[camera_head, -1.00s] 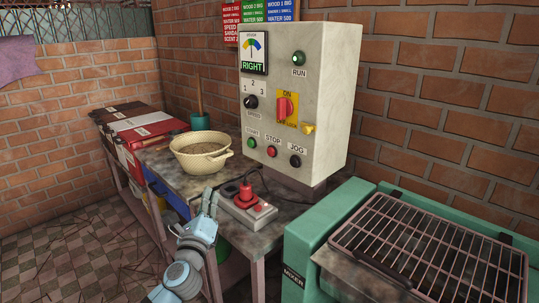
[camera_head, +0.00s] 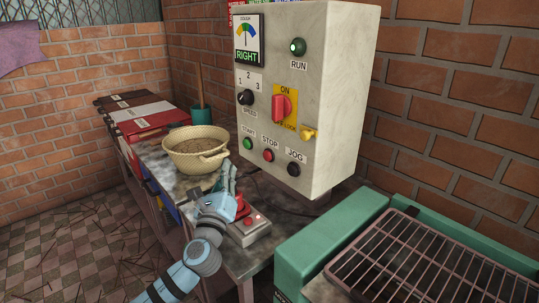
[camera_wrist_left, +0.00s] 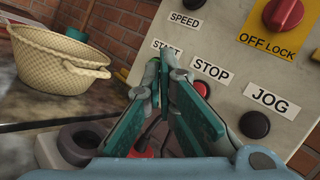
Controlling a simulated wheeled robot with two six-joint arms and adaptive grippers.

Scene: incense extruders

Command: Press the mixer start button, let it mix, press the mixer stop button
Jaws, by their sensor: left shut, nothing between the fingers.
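The grey control panel (camera_head: 330,100) stands on the table. Its green START button (camera_head: 247,144), red STOP button (camera_head: 268,155) and black JOG button (camera_head: 293,170) sit in a row low on its front. My left gripper (camera_head: 229,168) is shut and empty, pointing up just below and left of START. In the left wrist view its fingertips (camera_wrist_left: 163,58) cover the START button under its label; I cannot tell whether they touch. STOP (camera_wrist_left: 202,88) shows right beside them. The green mixer (camera_head: 330,235) with its metal grate is at lower right. My right gripper is not in view.
The panel also has a red ON/OFF LOCK knob (camera_head: 284,107), a SPEED knob (camera_head: 245,97) and a RUN lamp (camera_head: 297,46).

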